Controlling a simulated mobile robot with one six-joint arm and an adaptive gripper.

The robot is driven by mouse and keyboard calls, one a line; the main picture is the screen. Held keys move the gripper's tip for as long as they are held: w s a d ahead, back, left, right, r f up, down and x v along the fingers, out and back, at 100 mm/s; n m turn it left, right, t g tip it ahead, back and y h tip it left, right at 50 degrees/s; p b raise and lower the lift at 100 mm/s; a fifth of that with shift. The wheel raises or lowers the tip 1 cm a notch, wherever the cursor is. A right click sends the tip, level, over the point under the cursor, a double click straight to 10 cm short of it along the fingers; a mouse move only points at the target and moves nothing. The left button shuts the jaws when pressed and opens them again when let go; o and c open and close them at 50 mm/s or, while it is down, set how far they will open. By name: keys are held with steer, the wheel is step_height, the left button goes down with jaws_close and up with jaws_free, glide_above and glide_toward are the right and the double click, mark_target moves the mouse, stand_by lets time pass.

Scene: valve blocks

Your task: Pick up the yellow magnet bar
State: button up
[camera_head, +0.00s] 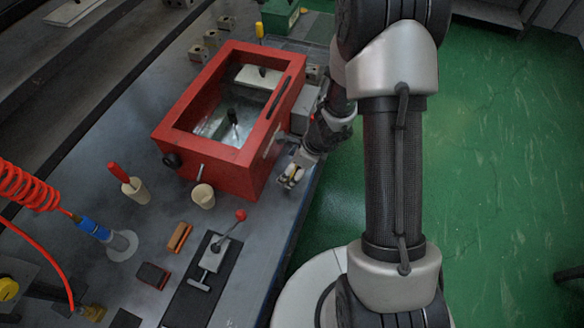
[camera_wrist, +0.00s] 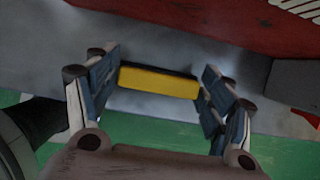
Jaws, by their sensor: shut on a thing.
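The yellow magnet bar (camera_wrist: 158,82) lies crosswise between the two blue-padded fingers of my gripper (camera_wrist: 160,88) in the wrist view. One end meets the left finger and the other end meets the right finger. In the head view my gripper (camera_head: 292,176) is at the right edge of the bench, just right of the red box's front corner. A small yellowish patch shows between its fingers there. I cannot tell whether the bar touches the bench.
The red box (camera_head: 247,180) with a window on top stands close to my gripper. A red-knobbed toggle clamp (camera_head: 219,246), a beige cup (camera_head: 203,196) and an orange-brown block (camera_head: 179,237) are on the bench nearer the front. Green floor (camera_head: 490,170) lies beyond the bench edge.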

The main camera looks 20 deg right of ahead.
step_height(320, 180, up, 18)
steer(key=p, duration=1)
steer(key=shift+r, duration=0.25)
steer(key=o, duration=0.6)
steer(key=c, duration=0.3)
steer(key=shift+c, duration=0.2)
